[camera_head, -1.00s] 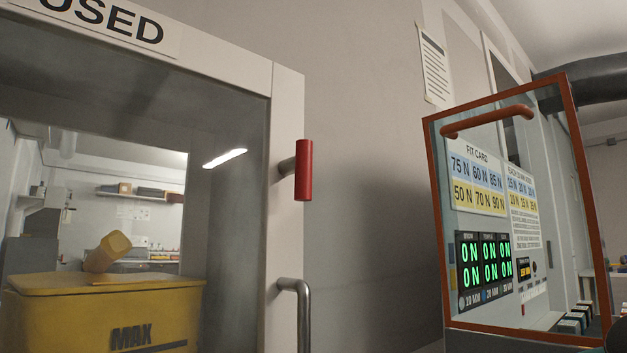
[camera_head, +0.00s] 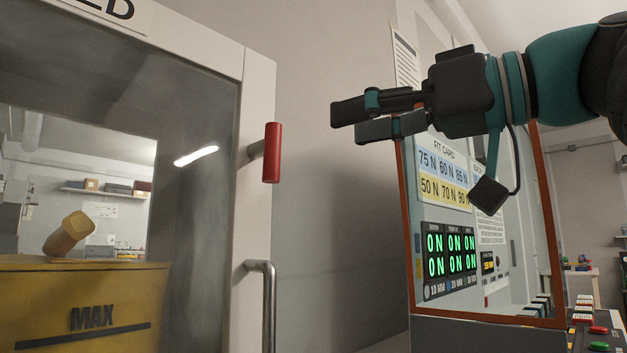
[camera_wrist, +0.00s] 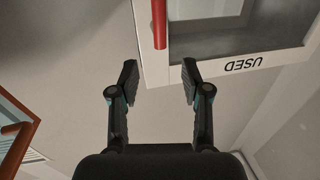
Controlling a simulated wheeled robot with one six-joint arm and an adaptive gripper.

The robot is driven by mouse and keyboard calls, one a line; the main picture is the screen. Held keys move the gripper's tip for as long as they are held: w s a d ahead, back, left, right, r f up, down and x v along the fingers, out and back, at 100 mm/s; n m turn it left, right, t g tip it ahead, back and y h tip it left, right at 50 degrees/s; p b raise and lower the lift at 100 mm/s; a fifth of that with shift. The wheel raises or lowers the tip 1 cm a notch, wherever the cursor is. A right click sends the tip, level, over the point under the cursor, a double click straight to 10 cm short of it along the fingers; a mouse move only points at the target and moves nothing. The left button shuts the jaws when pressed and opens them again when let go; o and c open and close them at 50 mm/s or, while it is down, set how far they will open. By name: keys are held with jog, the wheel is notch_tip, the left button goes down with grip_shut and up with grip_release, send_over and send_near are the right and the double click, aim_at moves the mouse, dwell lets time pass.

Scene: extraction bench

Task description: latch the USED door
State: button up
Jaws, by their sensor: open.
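The USED door (camera_head: 258,95) is a white-framed glass door on the left in the head view, and its frame also shows upside down in the wrist view (camera_wrist: 155,68). Its red latch handle (camera_head: 272,153) points upright on a short dark stem; in the wrist view the red handle (camera_wrist: 159,22) lies at the top, ahead of the fingers. A metal pull handle (camera_head: 268,300) sits below it. My gripper (camera_head: 345,122) is open and empty, to the right of the red handle and a little higher in the head view, apart from it. The USED sign (camera_wrist: 246,65) shows upside down in the wrist view.
A red-framed clear panel (camera_head: 408,230) with a red handle stands at right, below my gripper. Behind it are a fit card (camera_head: 443,175) and green ON displays (camera_head: 452,255). A yellow MAX bin (camera_head: 85,300) is behind the glass. Bare wall lies between.

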aim_at(280, 142)
jog(key=shift+p+x, duration=0.6)
jog(key=shift+x, duration=5.75)
jog(key=shift+f, duration=0.1)
grip_shut()
